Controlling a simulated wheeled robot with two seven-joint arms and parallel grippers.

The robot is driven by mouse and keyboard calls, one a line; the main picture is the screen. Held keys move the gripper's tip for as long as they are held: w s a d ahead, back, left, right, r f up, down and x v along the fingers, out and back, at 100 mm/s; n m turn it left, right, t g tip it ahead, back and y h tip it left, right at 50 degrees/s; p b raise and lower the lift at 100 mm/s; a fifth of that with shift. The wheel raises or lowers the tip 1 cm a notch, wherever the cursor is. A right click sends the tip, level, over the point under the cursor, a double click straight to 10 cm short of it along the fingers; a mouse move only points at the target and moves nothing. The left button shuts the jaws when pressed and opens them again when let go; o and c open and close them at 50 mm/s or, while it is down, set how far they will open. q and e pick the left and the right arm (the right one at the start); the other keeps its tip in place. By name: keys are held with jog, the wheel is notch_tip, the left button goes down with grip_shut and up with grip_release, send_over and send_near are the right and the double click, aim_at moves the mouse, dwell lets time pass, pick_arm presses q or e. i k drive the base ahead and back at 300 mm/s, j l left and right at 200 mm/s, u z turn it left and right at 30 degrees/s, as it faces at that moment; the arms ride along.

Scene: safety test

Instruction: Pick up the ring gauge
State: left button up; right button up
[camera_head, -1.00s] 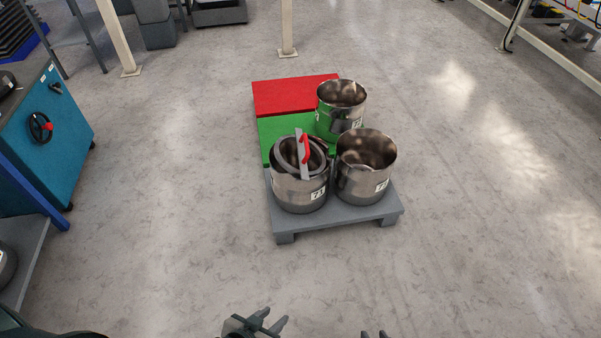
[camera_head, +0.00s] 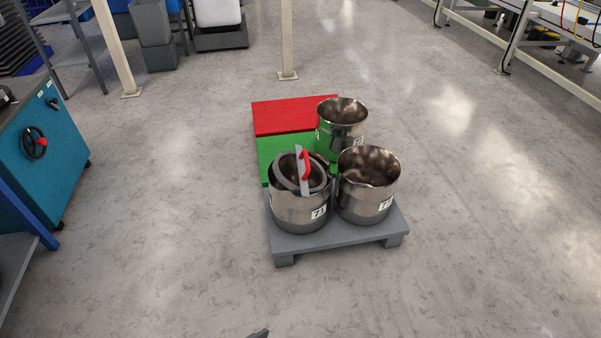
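The ring gauge (camera_head: 284,173) is a grey ring with a flat bar and a red handle. It sits tilted in the mouth of the front left metal pot (camera_head: 290,212), which bears a white number label. Its lower part is hidden inside the pot. A dark tip of what looks like my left gripper (camera_head: 259,333) shows at the bottom edge, well apart from the pot. Its opening cannot be seen. My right gripper is out of view.
A second pot (camera_head: 368,194) stands beside it on a grey pallet (camera_head: 334,240). A third pot (camera_head: 341,127) stands behind, by a green block (camera_head: 276,148) and a red block (camera_head: 292,115). A teal cabinet (camera_head: 55,160) stands left. The floor in front is clear.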

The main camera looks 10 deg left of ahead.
aim_at(302, 155)
jog(key=i+j+z, duration=0.1)
jog(key=z, duration=0.3)
jog(key=i+j+z, duration=0.1)
jog(key=z, duration=0.25)
jog(key=i+j+z, duration=0.15)
jog(key=j, duration=0.25)
jog(key=i+j+z, duration=0.15)
jog(key=j, duration=0.25)
jog(key=j+z, duration=0.15)
jog(key=j, duration=0.25)
jog(key=i+j, duration=0.15)
jog(key=j, duration=0.25)
jog(key=i+j, duration=0.1)
jog(key=j, duration=0.35)
